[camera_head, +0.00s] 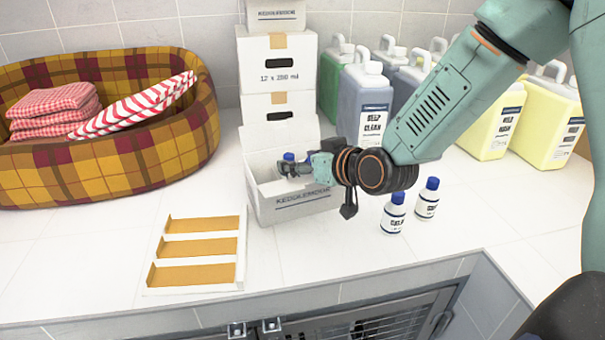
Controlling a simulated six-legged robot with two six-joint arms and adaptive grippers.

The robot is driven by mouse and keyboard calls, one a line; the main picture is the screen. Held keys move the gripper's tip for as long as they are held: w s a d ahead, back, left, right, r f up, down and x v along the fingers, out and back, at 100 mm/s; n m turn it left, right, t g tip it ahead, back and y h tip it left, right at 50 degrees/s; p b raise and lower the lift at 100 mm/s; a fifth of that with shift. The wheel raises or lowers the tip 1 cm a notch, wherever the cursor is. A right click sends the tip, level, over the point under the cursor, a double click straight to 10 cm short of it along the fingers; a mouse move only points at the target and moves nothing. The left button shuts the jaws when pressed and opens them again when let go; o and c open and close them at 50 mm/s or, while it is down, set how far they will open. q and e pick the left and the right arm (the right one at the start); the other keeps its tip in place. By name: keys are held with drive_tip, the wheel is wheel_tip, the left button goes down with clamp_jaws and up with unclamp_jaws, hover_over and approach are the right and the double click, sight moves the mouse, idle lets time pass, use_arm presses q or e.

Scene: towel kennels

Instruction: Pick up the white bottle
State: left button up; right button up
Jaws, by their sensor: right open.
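Two small white bottles with blue caps and dark labels stand upright on the white counter, one (393,214) nearer and one (426,201) just behind it to the right. Another blue cap (288,156) shows at the open white box (292,208); the body beneath it is mostly hidden by my gripper. My right gripper (284,168) is open, over the box opening beside that blue cap. I cannot tell whether its fingers touch anything. My left gripper is out of view.
A plaid pet bed (150,155) with folded checked towels (55,108) stands at left. A tray with tan slots (197,248) lies in front. Stacked white boxes (277,64) stand behind. Large jugs (362,108) line the back right. Counter is clear at front centre.

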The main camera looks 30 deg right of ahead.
drive_tip(key=shift+s+r, duration=0.2)
drive_tip(key=shift+s, duration=0.05)
drive_tip(key=shift+c, duration=1.1)
drive_tip(key=shift+w+d+f, duration=0.1)
drive_tip(key=shift+w+f, duration=0.1)
drive_tip(key=shift+w, duration=0.05)
drive_tip(key=c, duration=0.6)
drive_tip(key=shift+s+r, duration=0.1)
clamp_jaws()
